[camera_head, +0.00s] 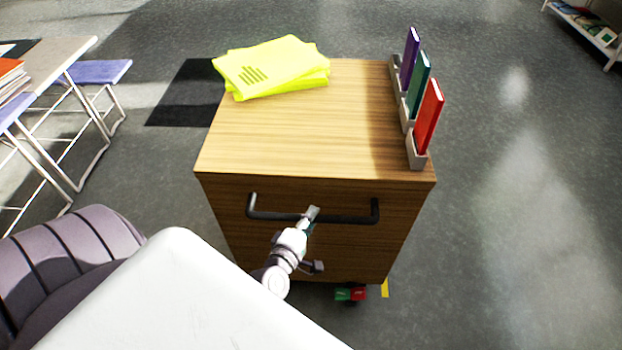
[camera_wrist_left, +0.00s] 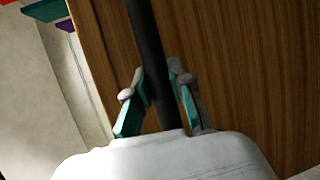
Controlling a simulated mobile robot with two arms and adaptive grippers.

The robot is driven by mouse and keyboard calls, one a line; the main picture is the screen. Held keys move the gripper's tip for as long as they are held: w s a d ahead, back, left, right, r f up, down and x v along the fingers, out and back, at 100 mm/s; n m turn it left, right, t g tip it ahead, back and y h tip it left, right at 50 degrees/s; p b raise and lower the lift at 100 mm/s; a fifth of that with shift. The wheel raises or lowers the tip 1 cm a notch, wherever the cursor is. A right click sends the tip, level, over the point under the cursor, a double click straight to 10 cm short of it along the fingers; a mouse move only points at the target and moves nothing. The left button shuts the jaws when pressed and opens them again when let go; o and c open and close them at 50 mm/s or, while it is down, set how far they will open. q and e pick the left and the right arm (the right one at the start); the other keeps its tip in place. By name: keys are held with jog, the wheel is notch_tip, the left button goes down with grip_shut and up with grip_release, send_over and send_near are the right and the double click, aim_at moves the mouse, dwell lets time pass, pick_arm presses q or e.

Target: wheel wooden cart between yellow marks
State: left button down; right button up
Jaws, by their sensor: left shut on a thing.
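The wooden cart (camera_head: 330,135) stands in front of me with its black bar handle (camera_head: 345,217) on the near face. My left gripper (camera_head: 311,214) is shut on the handle near its middle. The left wrist view shows the two teal-padded fingers (camera_wrist_left: 158,103) on either side of the black handle (camera_wrist_left: 150,50), with the wooden face (camera_wrist_left: 230,60) behind. A short yellow mark (camera_head: 385,288) shows on the floor at the cart's near right bottom corner. No other yellow floor mark is visible. My right gripper is not in view.
Floor to the right (camera_head: 510,200) is clear.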

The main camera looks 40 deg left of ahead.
pick_arm(q)
jog(key=c, duration=1)
grip_release()
jog(key=v, duration=1.2)
jog(key=shift+a, duration=0.1)
